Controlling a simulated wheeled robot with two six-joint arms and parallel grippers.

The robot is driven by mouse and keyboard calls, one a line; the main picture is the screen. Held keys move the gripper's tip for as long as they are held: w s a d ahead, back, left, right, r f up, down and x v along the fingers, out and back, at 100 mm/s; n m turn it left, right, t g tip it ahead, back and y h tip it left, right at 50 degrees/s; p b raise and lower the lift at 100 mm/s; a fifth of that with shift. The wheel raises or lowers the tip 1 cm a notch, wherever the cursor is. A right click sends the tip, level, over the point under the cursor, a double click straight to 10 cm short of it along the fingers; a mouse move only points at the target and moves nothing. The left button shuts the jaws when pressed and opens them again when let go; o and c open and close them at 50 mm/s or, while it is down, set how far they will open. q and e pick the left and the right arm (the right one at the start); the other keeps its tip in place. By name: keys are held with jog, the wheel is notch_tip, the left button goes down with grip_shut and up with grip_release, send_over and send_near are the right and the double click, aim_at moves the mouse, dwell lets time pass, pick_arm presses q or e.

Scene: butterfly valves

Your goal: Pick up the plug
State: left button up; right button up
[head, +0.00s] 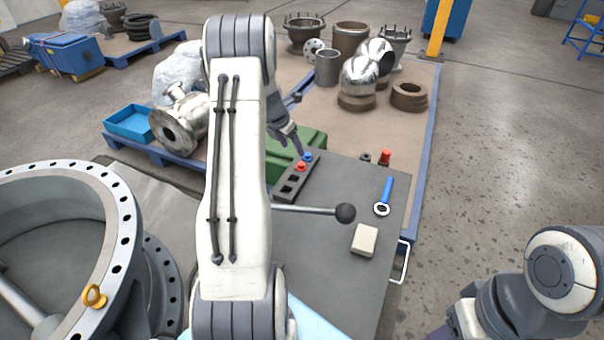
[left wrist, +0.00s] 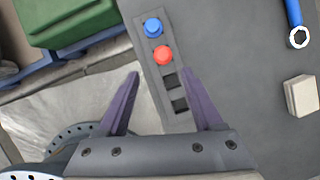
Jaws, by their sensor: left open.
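A dark rack (head: 284,197) with a row of square holes stands on the grey table. A blue plug (head: 308,156) and a red plug (head: 300,167) sit side by side in it; the blue plug (left wrist: 153,27) and red plug (left wrist: 163,55) also show in the left wrist view. Two holes beside the red plug are empty. Another red piece (head: 385,157) stands farther right on the table. My left gripper (left wrist: 161,73) is open and empty, its purple fingers apart over the rack near the empty holes. It (head: 296,143) is partly hidden by my arm in the head view. My right gripper is out of view.
A blue-handled wrench (head: 385,195), a pale block (head: 365,240) and a small dark ring (head: 366,157) lie on the table's right. A ball-ended lever (head: 345,212) crosses over the table. A large flanged valve body (head: 60,200) stands at left, and a green case (head: 310,138) behind the rack.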

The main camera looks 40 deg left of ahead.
aim_at(301, 163)
pick_arm(q)
jog(key=x, duration=0.6)
jog(key=b+x, duration=0.1)
jog(key=x, duration=0.2)
jog(key=shift+d+f, duration=0.3)
jog(key=shift+f, duration=0.1)
grip_shut()
jog(key=shift+r, duration=0.1)
